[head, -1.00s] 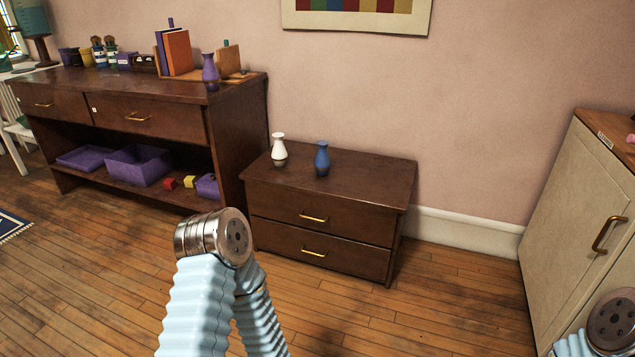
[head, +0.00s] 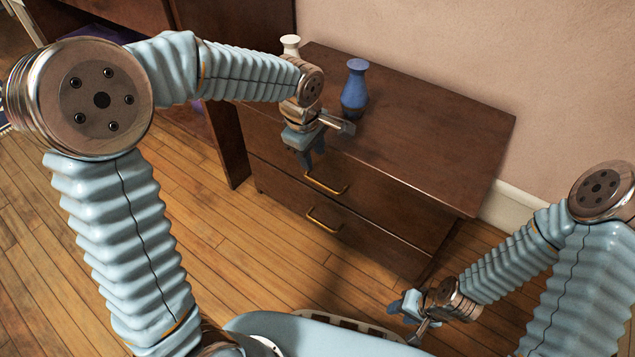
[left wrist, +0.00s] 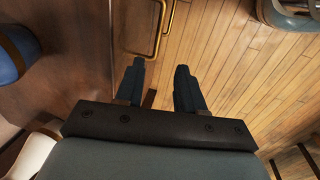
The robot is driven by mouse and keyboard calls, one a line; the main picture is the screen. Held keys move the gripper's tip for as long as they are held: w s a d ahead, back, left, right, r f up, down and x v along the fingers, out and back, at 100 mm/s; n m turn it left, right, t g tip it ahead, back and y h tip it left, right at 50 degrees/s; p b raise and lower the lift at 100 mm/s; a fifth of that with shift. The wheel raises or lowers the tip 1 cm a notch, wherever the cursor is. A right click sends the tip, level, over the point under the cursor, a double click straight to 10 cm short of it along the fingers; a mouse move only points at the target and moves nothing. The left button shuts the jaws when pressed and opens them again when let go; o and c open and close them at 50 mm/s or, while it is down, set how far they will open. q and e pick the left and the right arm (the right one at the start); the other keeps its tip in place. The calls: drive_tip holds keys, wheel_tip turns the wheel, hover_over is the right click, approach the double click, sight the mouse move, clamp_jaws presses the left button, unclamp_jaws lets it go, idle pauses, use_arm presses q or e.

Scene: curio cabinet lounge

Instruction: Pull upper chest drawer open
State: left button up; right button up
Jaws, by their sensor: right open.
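The dark brown chest (head: 430,130) has an upper drawer (head: 385,208) with a brass handle (head: 323,187) and a lower drawer (head: 365,240) with its own brass handle (head: 322,222). Both drawers look closed. My left gripper (head: 312,160) hangs in front of the chest's front top edge, just above the upper handle and apart from it. In the left wrist view its two fingers (left wrist: 160,80) are spread with nothing between them, and brass handles (left wrist: 158,35) show beyond the fingertips. My right gripper (head: 408,312) is open and empty, low in front of the chest's right side.
A blue vase (head: 355,90) stands on the chest top close to my left wrist. A white vase (head: 290,45), partly hidden by my left arm, stands behind it to the left. A larger dark cabinet (head: 235,30) is at the left. Wooden floor (head: 205,210) lies clear before the chest.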

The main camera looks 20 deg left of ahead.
sight(319, 183)
use_arm(q)
drive_tip(key=f, duration=0.3)
drive_tip(key=w+f+b, duration=0.1)
drive_tip(key=f, duration=0.3)
drive_tip(key=w+f+b, duration=0.1)
drive_tip(key=f, duration=0.3)
drive_tip(key=shift+w+d+f, duration=0.1)
drive_tip(key=shift+w+d, duration=0.1)
drive_tip(key=shift+d, duration=0.15)
clamp_jaws()
